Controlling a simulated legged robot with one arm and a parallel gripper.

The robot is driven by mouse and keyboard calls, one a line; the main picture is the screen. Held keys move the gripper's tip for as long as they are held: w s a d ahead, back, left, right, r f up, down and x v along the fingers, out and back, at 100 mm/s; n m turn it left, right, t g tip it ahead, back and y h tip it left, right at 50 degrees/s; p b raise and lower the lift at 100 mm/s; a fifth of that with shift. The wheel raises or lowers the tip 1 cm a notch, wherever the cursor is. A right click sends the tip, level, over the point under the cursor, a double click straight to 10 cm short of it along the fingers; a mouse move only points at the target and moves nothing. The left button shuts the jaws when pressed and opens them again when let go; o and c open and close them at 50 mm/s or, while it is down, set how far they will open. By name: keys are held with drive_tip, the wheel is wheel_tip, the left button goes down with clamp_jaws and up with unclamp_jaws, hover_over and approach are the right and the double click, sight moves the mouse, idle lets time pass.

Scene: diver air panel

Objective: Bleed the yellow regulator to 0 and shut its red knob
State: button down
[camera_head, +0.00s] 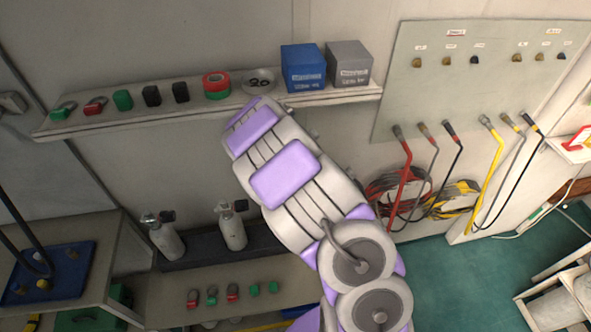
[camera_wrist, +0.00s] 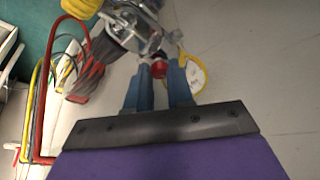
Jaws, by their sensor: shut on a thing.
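In the wrist view, my gripper (camera_wrist: 160,77) has its two blue fingers on either side of a small red knob (camera_wrist: 159,67) and is shut on it. The knob sits below a silver metal regulator body (camera_wrist: 128,30). A round gauge with a yellow rim (camera_wrist: 194,76) stands just right of the fingers, its face partly hidden; I cannot read its needle. A yellow part (camera_wrist: 82,8) shows at the top edge. In the head view, my own arm hides the gripper, the regulator and the knob.
A wall shelf (camera_head: 215,108) holds a blue box (camera_head: 304,70), a grey box (camera_head: 349,64) and small items. A panel (camera_head: 480,90) carries red, black and yellow hoses at right. Two small cylinders (camera_head: 232,228) stand below the shelf. Green floor (camera_head: 450,285) is open at lower right.

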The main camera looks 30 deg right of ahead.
drive_tip(key=shift+w+f+m+h, duration=0.1)
drive_tip(key=shift+m+h, duration=0.2)
drive_tip(key=shift+m, duration=0.6)
drive_tip(key=shift+a+m+g+b, duration=0.1)
drive_tip(key=shift+m+g+b, duration=0.3)
drive_tip(key=shift+m+b, duration=0.1)
drive_tip(key=c, duration=1)
unclamp_jaws()
